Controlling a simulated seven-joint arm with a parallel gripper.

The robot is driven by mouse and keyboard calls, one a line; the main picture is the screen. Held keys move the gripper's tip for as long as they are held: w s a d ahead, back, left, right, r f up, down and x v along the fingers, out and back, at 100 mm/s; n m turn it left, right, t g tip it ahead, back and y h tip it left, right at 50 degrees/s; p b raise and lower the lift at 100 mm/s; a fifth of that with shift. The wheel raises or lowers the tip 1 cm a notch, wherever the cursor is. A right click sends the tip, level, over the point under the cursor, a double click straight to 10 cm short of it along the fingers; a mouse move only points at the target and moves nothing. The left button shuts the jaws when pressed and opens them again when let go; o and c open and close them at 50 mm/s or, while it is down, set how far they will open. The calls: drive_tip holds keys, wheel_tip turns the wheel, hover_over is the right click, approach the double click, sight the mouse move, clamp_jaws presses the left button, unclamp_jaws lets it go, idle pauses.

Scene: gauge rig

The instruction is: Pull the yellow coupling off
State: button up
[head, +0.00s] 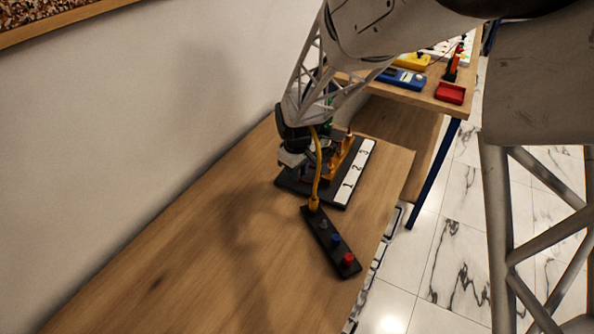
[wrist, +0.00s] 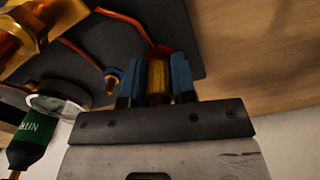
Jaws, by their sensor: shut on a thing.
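My gripper (wrist: 156,82) is shut on the yellow coupling (wrist: 158,72), a short golden cylinder between two blue finger pads in the wrist view. An orange pipe (wrist: 124,16) runs toward the coupling from the upper left. Whether the coupling is still seated on a fitting cannot be told. In the head view my gripper (head: 293,158) is over the left part of the black gauge base (head: 285,182), and the coupling is hidden there. A yellow hose (head: 319,160) hangs from beside my gripper down to a dark strip.
A green-labelled part (wrist: 30,135) and a brass nut (wrist: 35,25) are close by. The table's front left is clear.

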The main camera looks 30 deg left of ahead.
drive_tip(key=shift+o, duration=1.2)
clamp_jaws()
drive_tip(key=shift+r, duration=0.3)
drive_tip(key=shift+r, duration=2.2)
drive_tip(key=shift+r, duration=0.15)
